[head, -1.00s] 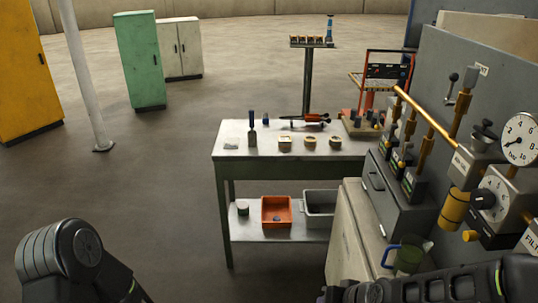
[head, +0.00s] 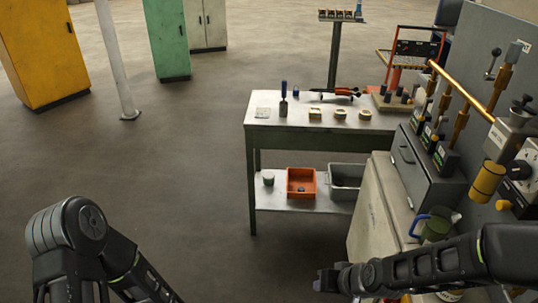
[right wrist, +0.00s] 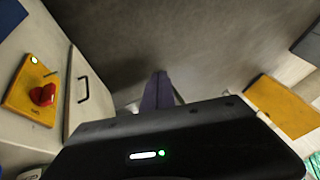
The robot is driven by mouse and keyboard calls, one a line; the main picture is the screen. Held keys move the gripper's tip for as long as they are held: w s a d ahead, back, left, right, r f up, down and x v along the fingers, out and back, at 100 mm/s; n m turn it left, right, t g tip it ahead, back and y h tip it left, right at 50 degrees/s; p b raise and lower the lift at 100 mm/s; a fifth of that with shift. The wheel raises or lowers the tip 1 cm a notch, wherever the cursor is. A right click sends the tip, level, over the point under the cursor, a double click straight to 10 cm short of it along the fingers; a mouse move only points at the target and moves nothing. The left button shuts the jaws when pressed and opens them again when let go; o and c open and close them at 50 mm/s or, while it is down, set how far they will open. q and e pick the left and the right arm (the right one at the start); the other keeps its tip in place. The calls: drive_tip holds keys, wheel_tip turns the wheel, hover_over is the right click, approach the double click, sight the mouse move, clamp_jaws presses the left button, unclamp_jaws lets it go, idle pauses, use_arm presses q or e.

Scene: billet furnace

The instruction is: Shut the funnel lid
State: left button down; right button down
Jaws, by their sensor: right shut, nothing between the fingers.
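A grey funnel-shaped fitting (head: 510,134) with a dark top part (head: 521,106) sits on the grey wall panel at the right edge of the head view. I take it for the funnel and its lid, but it is too small to tell how far the lid stands open. My right gripper (head: 325,282) is low in front of the bench, well below and left of the funnel. Its purple fingers are together and empty, also in the right wrist view (right wrist: 158,92). The funnel is not seen in that view. My left arm shows at lower left; its gripper is out of frame.
A brass pipe (head: 460,90) and valves run along the panel (head: 502,75). A green jug (head: 436,225) stands near my right forearm. A worktable (head: 270,135) holds small parts. The wrist view shows a red knob (right wrist: 42,95) on a yellow plate.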

use_arm(q)
drive_tip(key=shift+s+a, duration=0.1)
drive_tip(key=shift+a, duration=0.1)
use_arm(e)
drive_tip(key=shift+a+r, duration=0.1)
drive_tip(key=shift+a, duration=0.1)
